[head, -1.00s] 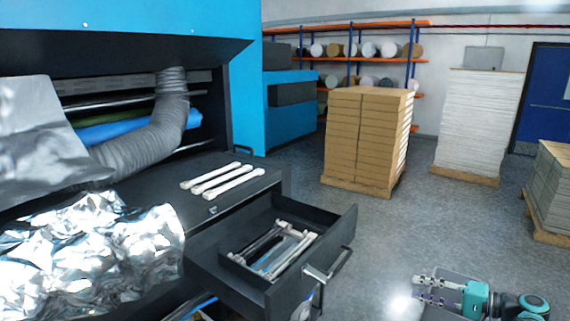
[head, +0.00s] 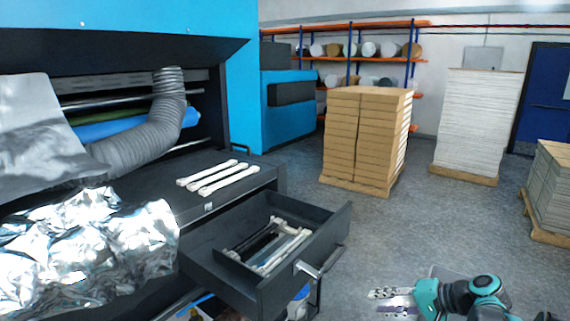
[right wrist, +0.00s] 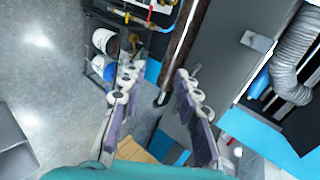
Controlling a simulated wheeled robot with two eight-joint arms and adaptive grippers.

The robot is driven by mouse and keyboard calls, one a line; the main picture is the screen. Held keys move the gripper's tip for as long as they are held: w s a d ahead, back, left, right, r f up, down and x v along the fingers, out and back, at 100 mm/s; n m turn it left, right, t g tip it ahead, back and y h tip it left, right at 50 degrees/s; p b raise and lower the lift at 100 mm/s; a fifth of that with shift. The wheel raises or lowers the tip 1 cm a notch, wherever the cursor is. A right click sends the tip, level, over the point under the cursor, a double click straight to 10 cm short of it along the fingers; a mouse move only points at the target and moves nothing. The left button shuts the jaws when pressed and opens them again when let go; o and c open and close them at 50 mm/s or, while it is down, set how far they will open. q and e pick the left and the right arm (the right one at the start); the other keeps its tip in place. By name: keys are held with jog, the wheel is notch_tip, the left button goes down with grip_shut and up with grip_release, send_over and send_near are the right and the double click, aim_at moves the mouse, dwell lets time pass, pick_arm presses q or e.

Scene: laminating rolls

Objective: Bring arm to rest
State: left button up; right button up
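My right gripper (head: 392,302) is low in the head view, right of the open drawer, over the floor and apart from the drawer. In the right wrist view its two fingers (right wrist: 157,82) stand apart with nothing held between them. My left gripper is not in the head view. The black drawer (head: 331,232) stands open and holds several pale and dark bar-shaped tools (head: 285,252).
Three white tools (head: 218,178) lie on the black machine top. Crumpled silver foil (head: 85,245) and a grey hose (head: 152,128) are at left. The drawer handle (head: 318,266) sticks out toward my right gripper. A carton stack (head: 340,140) stands on open floor behind.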

jog(key=s+a+f+n+h, duration=0.2)
jog(key=s+h, duration=0.1)
jog(key=s, duration=0.4)
jog(key=s+a+f+n+h, duration=0.2)
jog(key=s+h, duration=0.1)
jog(key=s, duration=0.3)
jog(key=s+a+f+n+h+b, duration=0.1)
jog(key=s+a+f+n+h, duration=0.1)
jog(key=s, duration=0.5)
jog(key=shift+s+a+f+t+h, duration=0.3)
jog(key=shift+a+f+h, duration=0.1)
jog(key=shift+a+f, duration=0.2)
jog(key=shift+w+a+n, duration=0.1)
jog(key=shift+a+n, duration=0.05)
jog(key=shift+n, duration=0.15)
